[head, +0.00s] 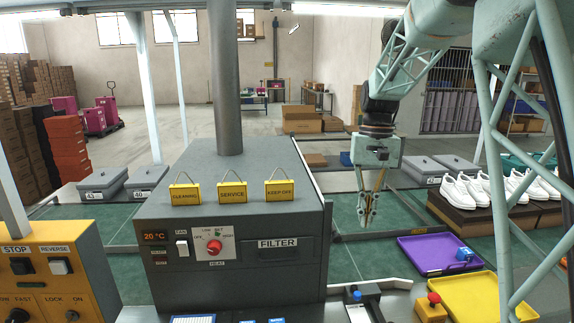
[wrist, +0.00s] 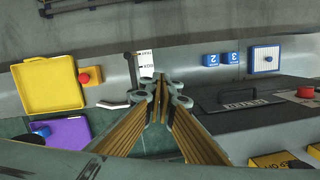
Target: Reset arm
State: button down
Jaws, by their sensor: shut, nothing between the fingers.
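My gripper (head: 366,222) hangs from my arm right of the grey heater box, pointing down over the green conveyor (head: 371,257). Its fingers are shut with nothing between them. In the wrist view the fingertips (wrist: 160,92) meet near the middle of the picture. The gripper is apart from the trays and the shoes.
The grey box (head: 228,266) with yellow signs stands left of my gripper. A purple tray (head: 433,251) and a yellow tray (head: 467,290) lie to its right. White shoes (head: 468,190) stand on brown boxes further right. Lidded grey bins (head: 424,167) stand behind. A yellow control panel (head: 52,270) is front left.

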jog(key=s+r+t, duration=0.1)
jog(key=s+r, duration=0.3)
jog(key=s, duration=0.4)
jog(key=s+a+r+n+t+b, duration=0.1)
jog(key=s+r, duration=0.3)
jog(key=s, duration=0.4)
jog(key=s+r+t, duration=0.1)
jog(key=s+r, duration=0.3)
jog(key=s, duration=0.4)
jog(key=s+f+t, duration=0.1)
jog(key=s, duration=1)
jog(key=s+f+t+b, duration=0.1)
jog(key=s+f, duration=0.1)
jog(key=s, duration=1)
jog(key=shift+a+f+n+t, duration=0.25)
jog(key=shift+n+t, duration=0.05)
jog(key=shift+n, duration=0.1)
